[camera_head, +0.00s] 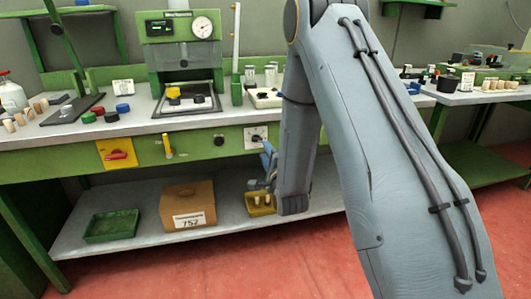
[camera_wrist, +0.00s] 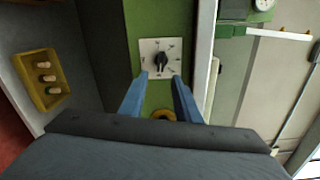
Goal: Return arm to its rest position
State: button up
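My arm crosses the right half of the head view, and its lower end hangs in front of the bench. My gripper (camera_head: 267,163) is beside the green front panel, below the worktop. In the wrist view my gripper (camera_wrist: 160,78) has its two blue fingers apart, with nothing held between them. A white dial plate with a black knob (camera_wrist: 160,62) lies just beyond the fingertips; the dial (camera_head: 256,138) also shows in the head view. A yellow ring-like part (camera_wrist: 163,115) shows between the fingers, partly hidden by my gripper's body.
A yellow tray (camera_wrist: 65,88) with three corks sits on the lower shelf, near my arm's end. A cardboard box (camera_head: 187,203) and a green tray (camera_head: 111,226) are further left. The worktop (camera_head: 140,127) holds several stoppers and a green press (camera_head: 183,55). The red floor is clear.

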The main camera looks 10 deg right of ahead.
jog(key=s+a+r+n+g, duration=0.1)
jog(key=s+a+n+g, duration=0.1)
jog(key=s+n+g, duration=0.6)
jog(key=s+a+r+n+g, duration=0.2)
jog(key=s+a+n, duration=0.15)
jog(key=s, duration=0.75)
jog(key=s+a+r+n+g, duration=0.1)
jog(key=s+a+n+g, duration=0.1)
jog(key=s+n+g, duration=0.6)
jog(key=s+r+n, duration=0.2)
jog(key=s+r, duration=0.1)
jog(key=s, duration=1.1)
jog(key=d+r+m+p, duration=0.1)
jog(key=d+r+p, duration=0.5)
jog(key=p, duration=0.7)
jog(key=shift+d, duration=0.15)
jog(key=shift+w+m, duration=0.1)
jog(key=shift+m, duration=0.15)
